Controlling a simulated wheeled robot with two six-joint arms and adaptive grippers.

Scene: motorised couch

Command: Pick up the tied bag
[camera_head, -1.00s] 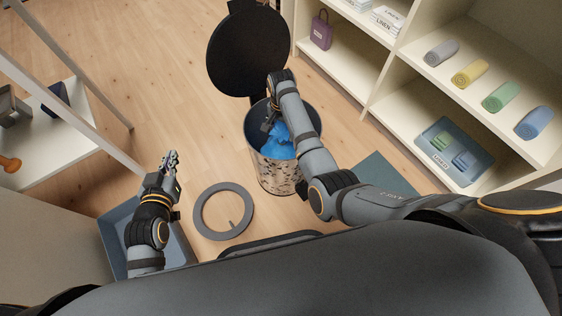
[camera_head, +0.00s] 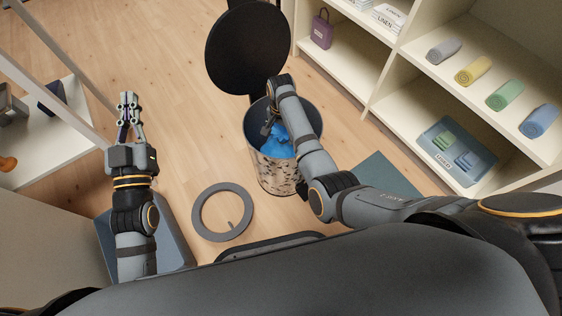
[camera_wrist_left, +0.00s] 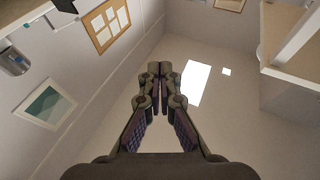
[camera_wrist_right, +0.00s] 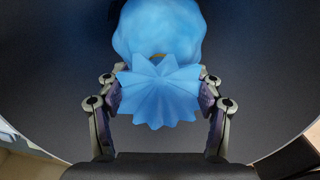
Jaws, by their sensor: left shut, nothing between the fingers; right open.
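The blue tied bag (camera_head: 280,138) sits inside the speckled round bin (camera_head: 279,174), whose dark lid (camera_head: 246,48) stands open behind it. In the right wrist view the bag's gathered, fan-shaped top (camera_wrist_right: 158,92) lies between the two fingers of my right gripper (camera_wrist_right: 158,100), with its round body beyond. My right gripper is open around the tied top; in the head view it reaches into the bin and is partly hidden by my arm. My left gripper (camera_head: 128,98) is shut and empty, raised at the left, away from the bin; its fingertips meet in the left wrist view (camera_wrist_left: 160,72).
A grey ring (camera_head: 224,238) lies on the floor left of the bin. A blue-grey tray (camera_head: 178,236) is under my left arm. A white shelf (camera_head: 48,150) stands at the left.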

